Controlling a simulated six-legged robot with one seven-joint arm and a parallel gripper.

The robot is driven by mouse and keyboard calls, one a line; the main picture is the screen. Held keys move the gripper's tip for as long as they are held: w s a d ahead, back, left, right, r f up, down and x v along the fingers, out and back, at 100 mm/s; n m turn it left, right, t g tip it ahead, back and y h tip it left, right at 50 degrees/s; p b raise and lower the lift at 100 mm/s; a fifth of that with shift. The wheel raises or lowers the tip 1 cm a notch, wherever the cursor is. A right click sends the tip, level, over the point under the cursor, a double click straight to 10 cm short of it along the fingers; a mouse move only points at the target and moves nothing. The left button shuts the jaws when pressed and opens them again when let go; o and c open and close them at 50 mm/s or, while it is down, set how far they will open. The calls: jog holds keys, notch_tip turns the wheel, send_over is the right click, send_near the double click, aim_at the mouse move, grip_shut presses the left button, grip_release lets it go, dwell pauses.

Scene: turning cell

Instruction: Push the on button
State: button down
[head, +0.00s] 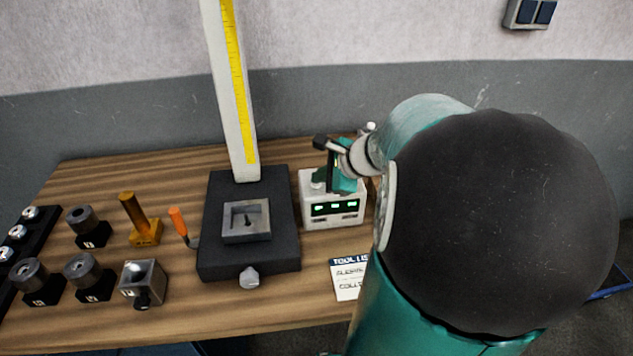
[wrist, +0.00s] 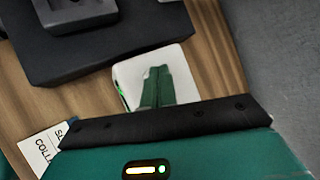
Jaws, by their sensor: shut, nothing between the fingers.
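A white box (head: 334,221) with green lit displays on its front stands on the wooden table, right of the black stand. It also shows in the wrist view (wrist: 126,72), with a small green light on its left edge. My gripper (head: 342,184) is over the box's top in the head view. In the wrist view its two green fingers (wrist: 158,71) are shut together with nothing between them and cover part of the top. I cannot make out the on button clearly; the fingers may hide it. Whether the fingertips touch the box I cannot tell.
A black stand (head: 216,252) with a tall ruler column (head: 241,90) is close left of the box. A tool list card (head: 347,285) lies in front. An orange-handled tool (head: 178,223), a brass piece (head: 145,232) and several metal fixtures (head: 92,278) fill the left side.

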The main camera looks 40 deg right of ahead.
aim_at(321, 186)
jog(key=shift+r, duration=0.85)
jog(key=shift+r, duration=0.1)
jog(key=shift+r, duration=2.4)
